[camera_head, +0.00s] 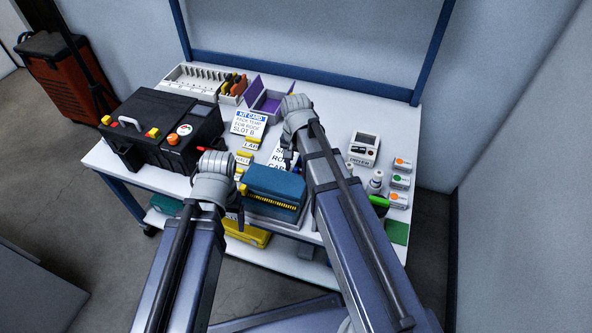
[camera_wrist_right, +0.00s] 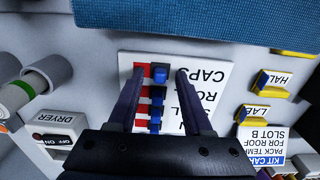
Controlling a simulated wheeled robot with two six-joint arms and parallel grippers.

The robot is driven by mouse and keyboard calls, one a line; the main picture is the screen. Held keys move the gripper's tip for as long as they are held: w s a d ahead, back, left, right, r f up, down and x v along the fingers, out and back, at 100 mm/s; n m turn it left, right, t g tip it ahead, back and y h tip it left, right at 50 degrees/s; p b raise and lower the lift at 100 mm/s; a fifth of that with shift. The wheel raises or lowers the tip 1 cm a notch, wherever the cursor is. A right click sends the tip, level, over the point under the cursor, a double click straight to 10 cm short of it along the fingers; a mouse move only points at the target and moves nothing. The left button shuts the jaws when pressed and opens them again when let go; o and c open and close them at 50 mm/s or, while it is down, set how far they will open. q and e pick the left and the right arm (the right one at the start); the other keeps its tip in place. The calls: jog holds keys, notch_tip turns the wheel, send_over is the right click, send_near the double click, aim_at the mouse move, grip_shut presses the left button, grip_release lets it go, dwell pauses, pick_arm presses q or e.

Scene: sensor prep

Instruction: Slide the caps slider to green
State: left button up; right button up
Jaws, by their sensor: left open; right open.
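A white card with the words CAPS, ROL and SEAL, partly covered, lies on the table in the head view (camera_head: 278,158) and upside down in the right wrist view (camera_wrist_right: 213,92). Beside its words is a column of red patches (camera_wrist_right: 142,92) with blue slider knobs. The caps slider's blue knob (camera_wrist_right: 160,74) is level with CAPS, with red to its left; I see no green there. My right gripper (camera_head: 290,160) is open, its fingers on either side of this knob; contact is unclear. My left gripper (camera_head: 240,208) is open and empty at the table's front edge, left of the blue box.
A blue-topped box (camera_head: 275,182) stands close in front of the card. The kit card (camera_head: 248,122) and yellow label blocks (camera_head: 243,157) are to its left. A dryer unit (camera_head: 364,148) stands to its right. A black case (camera_head: 160,130) fills the table's left.

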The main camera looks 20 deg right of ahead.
grip_shut()
dwell(0.4)
dwell(1.1)
